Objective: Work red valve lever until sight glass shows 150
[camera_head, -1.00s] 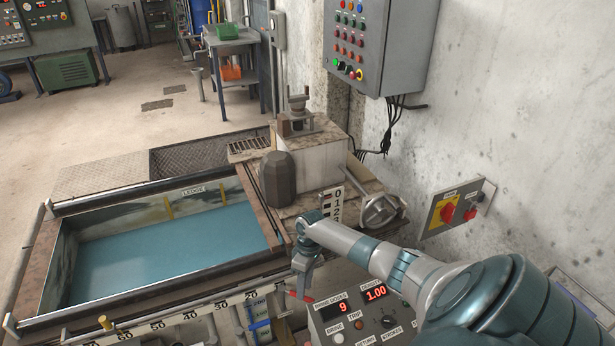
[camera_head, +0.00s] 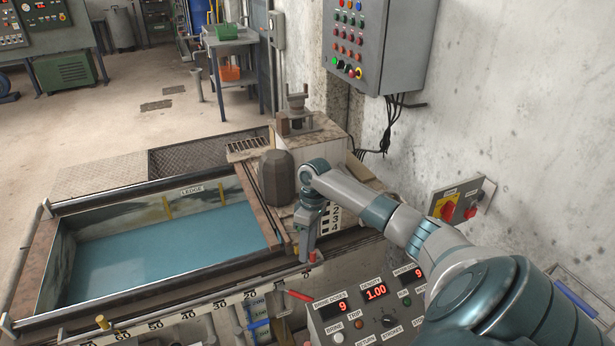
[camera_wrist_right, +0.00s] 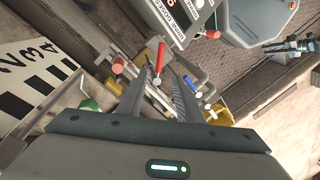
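A red lever (camera_head: 299,295) sticks out from the tank's front, just left of the control panel. In the wrist view a red lever (camera_wrist_right: 159,58) shows just beyond my right fingertips. The scale strip beside the lever, apparently the sight glass (camera_head: 257,304), carries a 200 mark; its level is too small to read. My right gripper (camera_head: 306,258) points down above and behind the red lever, at the tank's front right corner, near a small red knob (camera_head: 313,256). Its fingers are apart with nothing clearly held between them (camera_wrist_right: 163,75). My left gripper is not in view.
The panel (camera_head: 340,325) shows brine doses 9 and density 1.00. The blue-filled tank (camera_head: 50,280) lies left, with a dark weight (camera_head: 278,177) beside it. A blue handle (camera_wrist_right: 210,85) and a green knob (camera_wrist_right: 90,105) sit close to my fingers. A wall stands right.

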